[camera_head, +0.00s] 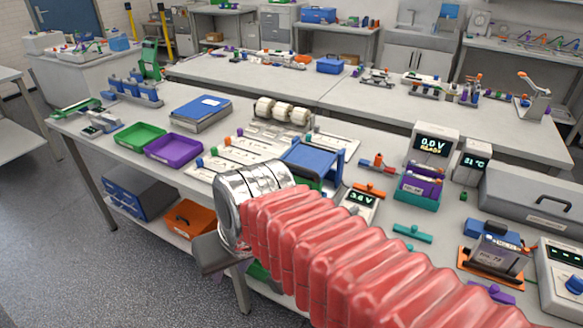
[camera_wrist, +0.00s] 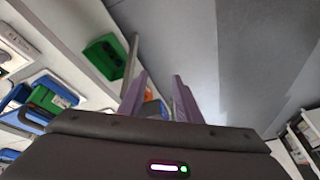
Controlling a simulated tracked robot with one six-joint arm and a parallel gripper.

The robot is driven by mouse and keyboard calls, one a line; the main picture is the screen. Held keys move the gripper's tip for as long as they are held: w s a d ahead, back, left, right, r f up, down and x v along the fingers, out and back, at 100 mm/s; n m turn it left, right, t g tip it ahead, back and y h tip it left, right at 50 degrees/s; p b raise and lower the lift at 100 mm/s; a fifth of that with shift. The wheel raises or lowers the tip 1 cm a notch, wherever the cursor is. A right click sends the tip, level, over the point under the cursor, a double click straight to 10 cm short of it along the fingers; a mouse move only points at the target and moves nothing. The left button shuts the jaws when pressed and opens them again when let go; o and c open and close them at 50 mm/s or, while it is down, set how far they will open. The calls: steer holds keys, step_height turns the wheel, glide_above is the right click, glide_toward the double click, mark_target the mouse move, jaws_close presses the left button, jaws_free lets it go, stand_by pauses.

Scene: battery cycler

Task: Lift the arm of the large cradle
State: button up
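I cannot tell for sure which piece is the large cradle. A pale board with several long cradles (camera_head: 235,153), with blue, red and orange end pieces, lies mid-bench in the head view, partly hidden by my arm. An orange-based holder (camera_head: 463,257) with a grey block in it stands at the right. No raised cradle arm can be made out. My gripper (camera_head: 215,258) hangs off the bench's front edge in the head view, its fingers hidden. In the wrist view its two purple fingers (camera_wrist: 160,88) are apart, with nothing between them.
Green (camera_head: 137,135) and purple (camera_head: 174,148) trays sit left of the cradle board. A blue frame (camera_head: 312,160) stands close behind my wrist. A meter reading 0.0 V (camera_head: 433,145) stands at the right. Floor (camera_wrist: 235,50) lies ahead of the fingers, beside the bench.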

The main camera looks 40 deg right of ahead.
steer(key=w+d+f+m+g+y, duration=0.2)
steer(key=d+f+m+y, duration=0.3)
steer(key=m, duration=0.4)
steer(key=m+t, duration=1.5)
steer(key=m, duration=0.4)
glide_toward(293, 167)
steer(key=s+d, duration=0.2)
steer(key=s, duration=0.1)
steer(key=shift+d+f+y, duration=0.1)
steer(key=shift+f+y, duration=0.05)
steer(key=shift+y, duration=0.25)
steer(key=shift+w, duration=0.1)
steer(key=x, duration=1.3)
steer(key=shift+w+f, duration=0.25)
steer(key=shift+w, duration=0.15)
steer(key=shift+c, duration=0.4)
